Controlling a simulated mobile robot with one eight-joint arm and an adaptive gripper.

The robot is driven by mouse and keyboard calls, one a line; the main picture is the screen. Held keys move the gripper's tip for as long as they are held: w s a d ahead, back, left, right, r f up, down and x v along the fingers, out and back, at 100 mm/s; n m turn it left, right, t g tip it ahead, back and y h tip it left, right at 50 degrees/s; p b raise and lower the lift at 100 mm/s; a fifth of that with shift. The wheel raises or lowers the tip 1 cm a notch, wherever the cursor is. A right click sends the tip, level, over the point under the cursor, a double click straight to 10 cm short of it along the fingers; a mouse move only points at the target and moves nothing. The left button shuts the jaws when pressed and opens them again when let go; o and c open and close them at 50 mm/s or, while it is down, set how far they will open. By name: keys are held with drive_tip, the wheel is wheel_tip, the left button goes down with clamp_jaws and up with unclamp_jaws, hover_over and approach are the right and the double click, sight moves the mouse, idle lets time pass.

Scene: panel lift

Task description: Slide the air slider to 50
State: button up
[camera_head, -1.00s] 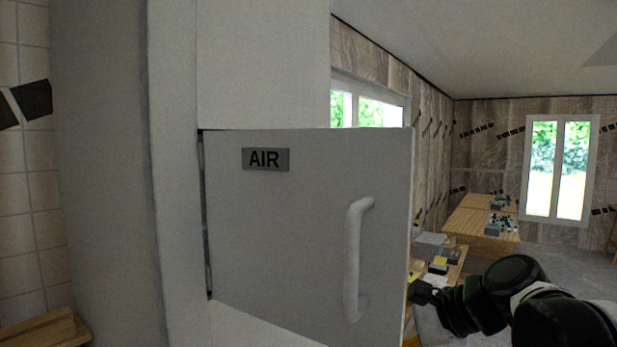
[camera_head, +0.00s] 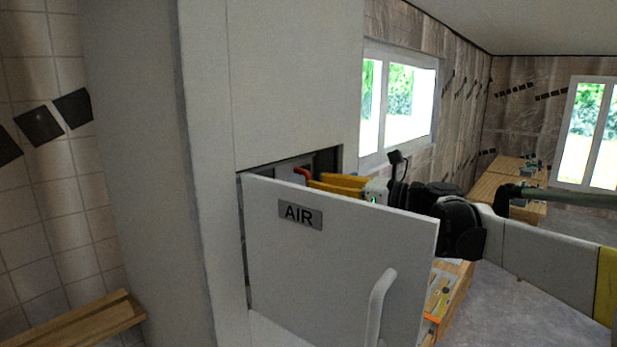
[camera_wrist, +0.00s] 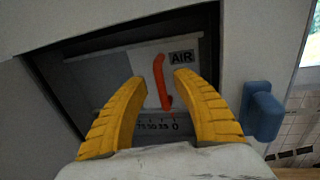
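The air slider is an orange-red curved lever (camera_wrist: 160,80) on a grey panel inside an open compartment, beside a small AIR label (camera_wrist: 181,58). A printed scale (camera_wrist: 157,126) below it reads 75, 50, a blurred number and 0. The lever's lower end is near the 0 end of the scale. My gripper (camera_wrist: 159,76) is open, with one yellow finger on each side of the lever and no clear contact. In the head view, my gripper (camera_head: 338,184) reaches into the opening, and the top of the lever (camera_head: 303,174) shows over the door; the rest is hidden.
The white AIR door (camera_head: 335,255) stands open in front of the compartment, with a white handle (camera_head: 378,305). The compartment's frame surrounds my fingers. A blue block (camera_wrist: 263,111) sits right of the opening. A wooden bench (camera_head: 85,325) is at lower left.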

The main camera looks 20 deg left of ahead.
sight(308, 179)
drive_tip(key=shift+w+a, duration=0.15)
drive_tip(key=shift+a, duration=0.65)
drive_tip(key=shift+w+a, duration=0.15)
drive_tip(key=shift+a, duration=0.6)
clamp_jaws()
drive_tip(key=s+a+b, duration=0.1)
drive_tip(key=s+a, duration=0.1)
drive_tip(key=s, duration=0.3)
drive_tip(key=shift+s, duration=0.35)
drive_tip(key=shift+a, duration=0.1)
unclamp_jaws()
